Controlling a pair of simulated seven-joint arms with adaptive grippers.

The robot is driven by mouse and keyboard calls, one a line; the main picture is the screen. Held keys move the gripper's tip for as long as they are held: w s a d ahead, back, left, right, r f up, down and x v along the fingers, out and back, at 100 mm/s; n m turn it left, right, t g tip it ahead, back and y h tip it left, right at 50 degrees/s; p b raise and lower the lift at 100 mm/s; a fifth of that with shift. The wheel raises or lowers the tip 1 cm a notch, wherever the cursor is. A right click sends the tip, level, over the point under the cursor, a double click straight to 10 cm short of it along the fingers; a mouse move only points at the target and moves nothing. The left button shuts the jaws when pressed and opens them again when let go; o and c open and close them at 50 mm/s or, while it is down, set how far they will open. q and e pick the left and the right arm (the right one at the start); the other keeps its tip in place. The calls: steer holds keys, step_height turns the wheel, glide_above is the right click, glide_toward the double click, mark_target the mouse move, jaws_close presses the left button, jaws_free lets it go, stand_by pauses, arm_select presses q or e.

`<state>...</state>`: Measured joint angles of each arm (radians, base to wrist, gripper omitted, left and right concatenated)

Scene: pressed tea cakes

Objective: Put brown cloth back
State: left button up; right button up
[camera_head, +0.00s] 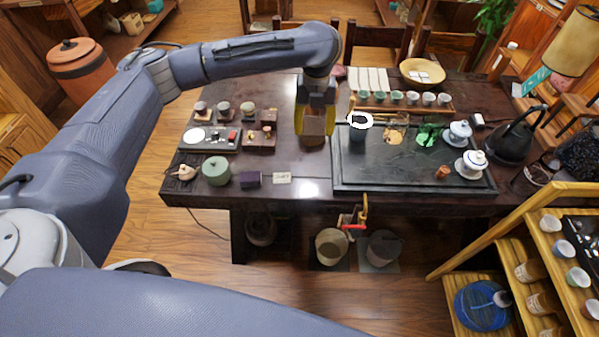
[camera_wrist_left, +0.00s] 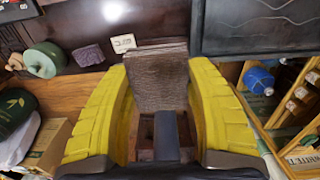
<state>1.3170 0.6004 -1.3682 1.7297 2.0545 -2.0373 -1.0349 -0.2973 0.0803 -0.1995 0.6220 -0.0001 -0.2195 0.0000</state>
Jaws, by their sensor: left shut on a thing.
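The brown cloth (camera_wrist_left: 158,78) looks like a folded, layered block in the left wrist view. My left gripper (camera_wrist_left: 158,95), with yellow fingers, is shut on it from both sides. In the head view the left gripper (camera_head: 314,122) points down near the middle of the dark table (camera_head: 290,160), with the brown cloth (camera_head: 312,141) low between its fingers. I cannot tell whether the cloth touches the table. My right gripper is not in view.
A black tea tray (camera_head: 400,176) with cups and lidded bowls lies just right of the gripper. A dark tray (camera_head: 208,148) with small items lies to the left. A green jar (camera_head: 216,171), purple box (camera_head: 250,180) and white card (camera_head: 282,178) stand along the front edge.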

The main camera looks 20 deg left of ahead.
mark_target(311, 174)
arm_select(q)
step_height(311, 174, down, 20)
steer(key=shift+r, duration=0.2)
stand_by(0.5)
steer(key=shift+f, duration=0.15)
steer(key=o, duration=1.1)
step_height(311, 174, up, 12)
steer(key=shift+r, duration=0.2)
stand_by(0.3)
